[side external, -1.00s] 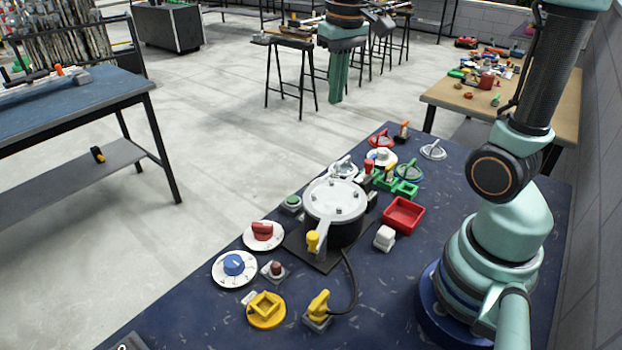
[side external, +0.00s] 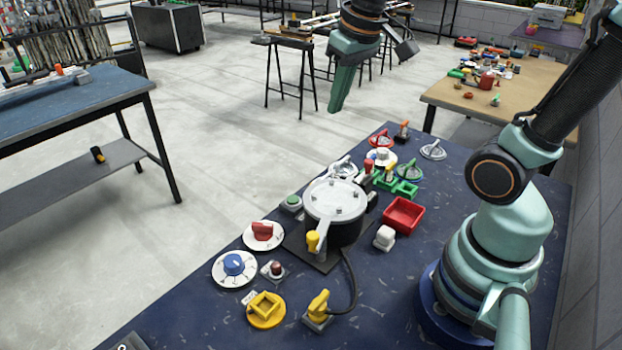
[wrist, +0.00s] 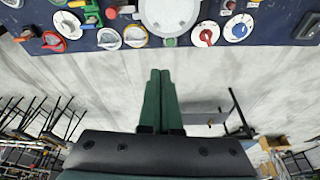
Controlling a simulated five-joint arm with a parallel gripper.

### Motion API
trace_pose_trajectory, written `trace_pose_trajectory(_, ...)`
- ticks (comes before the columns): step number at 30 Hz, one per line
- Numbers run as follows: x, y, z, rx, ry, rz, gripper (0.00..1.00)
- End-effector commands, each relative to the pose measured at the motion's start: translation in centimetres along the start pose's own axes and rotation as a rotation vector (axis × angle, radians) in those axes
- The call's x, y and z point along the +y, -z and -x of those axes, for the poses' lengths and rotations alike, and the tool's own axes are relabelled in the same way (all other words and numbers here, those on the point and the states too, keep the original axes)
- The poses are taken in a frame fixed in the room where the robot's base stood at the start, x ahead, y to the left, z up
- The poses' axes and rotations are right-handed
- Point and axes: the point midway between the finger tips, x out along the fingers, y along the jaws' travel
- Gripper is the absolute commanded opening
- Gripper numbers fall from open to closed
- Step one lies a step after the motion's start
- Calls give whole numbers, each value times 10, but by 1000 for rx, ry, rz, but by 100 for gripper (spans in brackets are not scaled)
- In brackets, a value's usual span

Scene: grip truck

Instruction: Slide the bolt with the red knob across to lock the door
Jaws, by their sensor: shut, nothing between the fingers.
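A green bracket assembly (side external: 404,189) lies on the blue bench, and a red knob (side external: 367,170) stands at its left end. The assembly also shows at the top left of the wrist view (wrist: 92,16), with the red knob (wrist: 111,12) beside it. The bolt's rod and the door are too small to make out. My gripper (side external: 336,108) is in the air above and beyond the bench's far edge, well apart from the knob. Its green fingers are together and empty; they also show in the wrist view (wrist: 160,72).
A pressure cooker (side external: 335,200) stands mid-bench, left of the red tray (side external: 404,213). Several dials surround it, including a red-knobbed one (side external: 263,235) and a blue-knobbed one (side external: 234,265). A yellow lever (side external: 318,305) stands in front. The air around my gripper is clear.

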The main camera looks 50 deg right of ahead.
Motion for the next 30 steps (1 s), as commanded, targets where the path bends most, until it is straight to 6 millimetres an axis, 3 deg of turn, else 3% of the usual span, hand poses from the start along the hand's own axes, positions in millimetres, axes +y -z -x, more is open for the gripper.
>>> trace_pose_trajectory(6,38,34,-11,-191,-29,-135,0)
trace_pose_trajectory(15,98,64,-45,-440,-44,-318,0)
trace_pose_trajectory(22,139,68,-75,-597,-40,-431,0)
trace_pose_trajectory(30,155,66,-89,-659,-36,-476,0)
